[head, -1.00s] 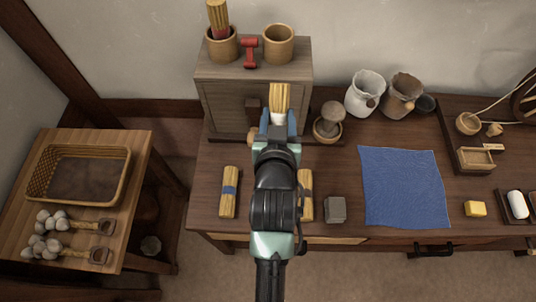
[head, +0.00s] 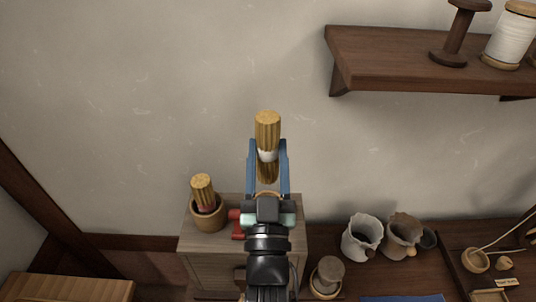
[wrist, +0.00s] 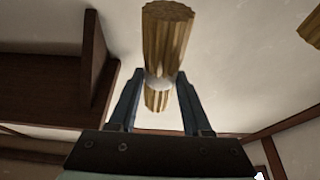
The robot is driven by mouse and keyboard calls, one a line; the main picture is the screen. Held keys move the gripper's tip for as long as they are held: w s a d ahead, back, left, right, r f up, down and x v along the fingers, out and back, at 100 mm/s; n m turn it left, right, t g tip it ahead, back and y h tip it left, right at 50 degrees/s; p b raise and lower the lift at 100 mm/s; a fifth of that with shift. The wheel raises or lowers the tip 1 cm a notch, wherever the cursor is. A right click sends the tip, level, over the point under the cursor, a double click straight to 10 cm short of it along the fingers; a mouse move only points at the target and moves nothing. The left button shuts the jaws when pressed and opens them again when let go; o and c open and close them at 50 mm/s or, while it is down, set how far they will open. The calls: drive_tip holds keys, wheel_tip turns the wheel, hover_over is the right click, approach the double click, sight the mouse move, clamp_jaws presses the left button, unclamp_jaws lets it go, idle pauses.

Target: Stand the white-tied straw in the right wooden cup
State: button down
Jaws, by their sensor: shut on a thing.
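The white-tied straw (head: 268,128) is a yellow bundle with a white band at its middle. My gripper (head: 268,155) is shut on it at the band and holds it in the air in front of the wall, above the cabinet. The wrist view also shows the straw (wrist: 167,30) between the fingers (wrist: 158,85), its ends sticking out beyond them. The right wooden cup is hidden, or almost hidden, behind my gripper and wrist. The left wooden cup (head: 208,217) stands on the cabinet with a red-tied straw (head: 203,188) in it.
A red object (head: 238,231) lies on the cabinet top (head: 205,240), partly behind my wrist. A wall shelf (head: 420,70) with spools (head: 510,38) is at upper right. The wall around the straw is clear.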

drive_tip(key=shift+s+f+b, duration=0.25)
drive_tip(key=shift+f+b, duration=0.4)
drive_tip(key=shift+f, duration=0.15)
wheel_tip(320, 180, down, 10)
drive_tip(key=b, duration=0.8)
drive_tip(key=shift+w, duration=0.1)
drive_tip(key=shift+r, duration=0.1)
drive_tip(key=shift+c, duration=1.3)
unclamp_jaws()
drive_tip(key=b+v, duration=0.1)
drive_tip(key=v, duration=1.2)
drive_tip(key=shift+b, duration=0.35)
